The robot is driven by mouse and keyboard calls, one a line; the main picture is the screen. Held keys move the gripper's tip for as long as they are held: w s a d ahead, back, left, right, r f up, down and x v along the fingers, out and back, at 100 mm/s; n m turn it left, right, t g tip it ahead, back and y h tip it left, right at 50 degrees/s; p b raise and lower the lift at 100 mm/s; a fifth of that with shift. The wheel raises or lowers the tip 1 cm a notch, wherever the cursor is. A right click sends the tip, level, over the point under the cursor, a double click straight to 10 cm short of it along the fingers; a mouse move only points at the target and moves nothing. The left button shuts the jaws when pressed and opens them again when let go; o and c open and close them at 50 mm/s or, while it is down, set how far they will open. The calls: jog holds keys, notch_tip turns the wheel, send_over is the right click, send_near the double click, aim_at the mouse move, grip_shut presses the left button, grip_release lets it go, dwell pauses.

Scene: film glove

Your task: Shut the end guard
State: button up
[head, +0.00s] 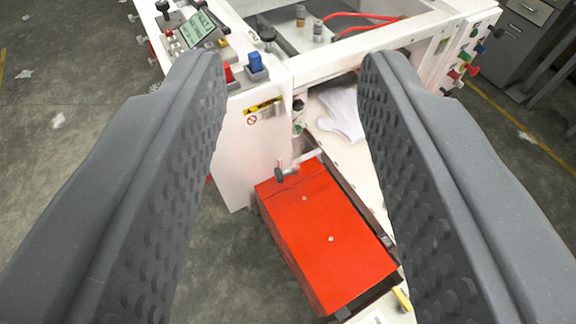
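A red panel (310,225), which looks like the end guard, juts out from the white machine toward me, below the middle of the picture. Two small pale studs show on its face. It appears to stand away from the machine opening, with a gap along its right side; its exact angle is hard to tell. A T-shaped handle with a dark knob (288,172) shows at its far edge. My gripper (295,75) is open and empty. Its two grey padded fingers frame the panel left and right, apparently closer to the camera and not touching it.
The white machine (255,150) carries a control panel with a display (197,28) and a blue switch (255,62). A white glove (342,115) lies inside the opening. A yellow lever (402,298) is at lower right. Open concrete floor (60,170) lies left.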

jog(key=shift+g, duration=0.8)
jog(key=w+f, duration=0.2)
jog(key=w+a+f, duration=0.1)
jog(key=w+f, duration=0.2)
jog(key=shift+a, duration=0.2)
grip_shut()
jog(key=w+a+f+n+g+h+p, duration=0.1)
jog(key=w+a+f+g, duration=0.3)
jog(key=f, duration=0.8)
jog(key=w+a+f+n+g+h, duration=0.1)
jog(key=w+a+f+h, duration=0.3)
jog(key=f, duration=0.9)
jog(key=w+a+f+n+g+y+p, duration=0.1)
jog(key=w+a+f+g, duration=0.35)
jog(key=f, duration=0.75)
jog(key=w+d+f+t, duration=0.2)
jog(key=w+d+f, duration=0.5)
jog(key=w+d, duration=0.1)
jog(key=shift+d+f, duration=0.3)
jog(key=shift+f, duration=0.05)
